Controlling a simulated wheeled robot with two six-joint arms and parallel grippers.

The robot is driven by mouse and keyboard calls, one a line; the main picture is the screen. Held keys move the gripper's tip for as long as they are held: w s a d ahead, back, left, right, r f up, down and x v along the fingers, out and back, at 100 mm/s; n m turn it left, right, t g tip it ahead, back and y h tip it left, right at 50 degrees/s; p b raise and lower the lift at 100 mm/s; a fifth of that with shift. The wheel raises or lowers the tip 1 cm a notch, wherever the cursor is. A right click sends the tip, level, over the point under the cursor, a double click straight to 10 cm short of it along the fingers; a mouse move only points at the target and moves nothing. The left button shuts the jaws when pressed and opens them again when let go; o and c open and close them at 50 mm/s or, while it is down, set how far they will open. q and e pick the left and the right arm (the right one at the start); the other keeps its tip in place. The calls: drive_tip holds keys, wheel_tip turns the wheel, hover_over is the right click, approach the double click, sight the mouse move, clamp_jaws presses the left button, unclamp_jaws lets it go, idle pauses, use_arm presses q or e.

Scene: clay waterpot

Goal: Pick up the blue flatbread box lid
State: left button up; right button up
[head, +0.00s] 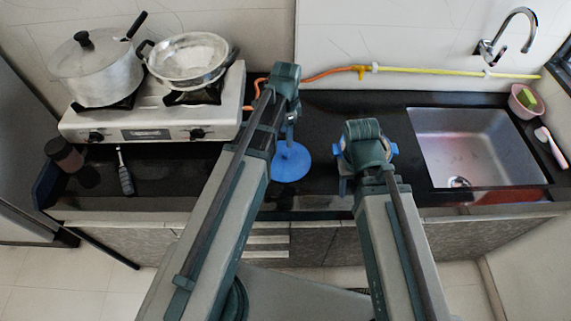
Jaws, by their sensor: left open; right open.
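The blue lid (291,164) is a round, flat disc on the dark counter, near the middle of the head view. A small knob seems to rise from its centre. My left gripper (290,132) is open just above the lid's far side; I cannot tell whether it touches the knob. My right gripper (346,180) is open to the right of the lid. Another blue thing (393,150) shows at both sides of my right gripper, mostly hidden by it; it may be the flatbread box.
A white gas stove (150,125) with a lidded pot (97,70) and a pan (188,60) stands at the left. A dark jar (64,155) and a grey-handled tool (125,175) lie before it. A sink (470,145) is at the right, with a pink bowl (522,108).

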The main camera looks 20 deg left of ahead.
sight(286, 153)
use_arm(q)
drive_tip(key=shift+f+b, duration=1.4)
drive_tip(key=shift+f, duration=0.55)
wheel_tip(286, 153, down, 5)
drive_tip(key=b, duration=0.5)
drive_tip(key=shift+s+a+f, duration=0.1)
drive_tip(key=shift+s+f, duration=0.05)
clamp_jaws()
